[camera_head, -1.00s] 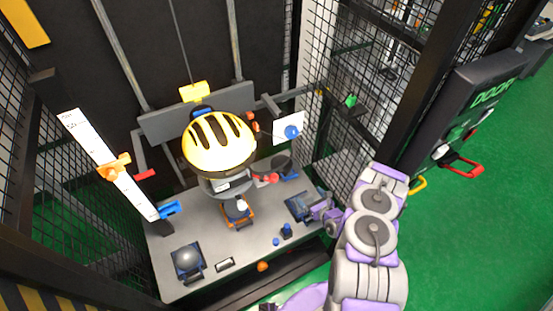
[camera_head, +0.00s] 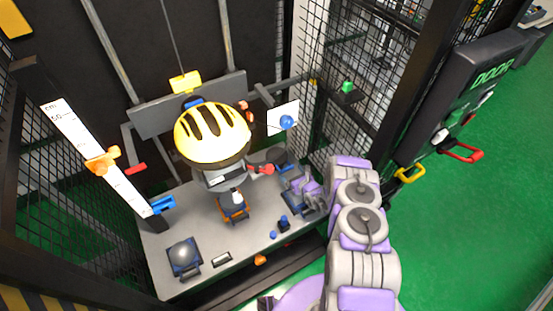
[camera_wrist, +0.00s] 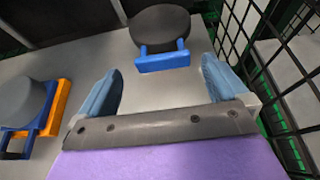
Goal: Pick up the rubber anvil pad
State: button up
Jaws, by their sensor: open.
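A dark round disc with a blue bar handle, which looks like the rubber anvil pad (camera_wrist: 160,24), lies on the grey bench top, ahead of my gripper in the wrist view. In the head view a dark disc (camera_head: 281,158) shows at the bench's back right, partly hidden by my arm. My gripper (camera_wrist: 161,70) is open and empty. Its two blue fingers are spread to either side, with bare bench between them, and the blue handle lies just past the fingertips, apart from them. In the head view my gripper (camera_head: 302,186) is over the bench's right side.
A yellow helmet (camera_head: 212,134) hangs over the middle, above an anvil with an orange base (camera_head: 234,210). A grey dome on a blue base (camera_head: 183,256) sits front left. Small blue pieces (camera_head: 284,222) stand at the front. Mesh walls (camera_head: 340,110) close the right side.

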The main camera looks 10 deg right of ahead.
aim_at(288, 169)
jog(key=shift+w+d+f, duration=0.15)
jog(key=shift+w, duration=0.15)
jog(key=b+x, duration=0.1)
jog(key=x, duration=0.3)
jog(key=shift+w+a, duration=0.15)
jog(key=shift+a, duration=0.2)
jog(key=shift+d, duration=0.4)
jog(key=c, duration=0.5)
jog(key=shift+a, duration=0.25)
jog(key=c, duration=0.7)
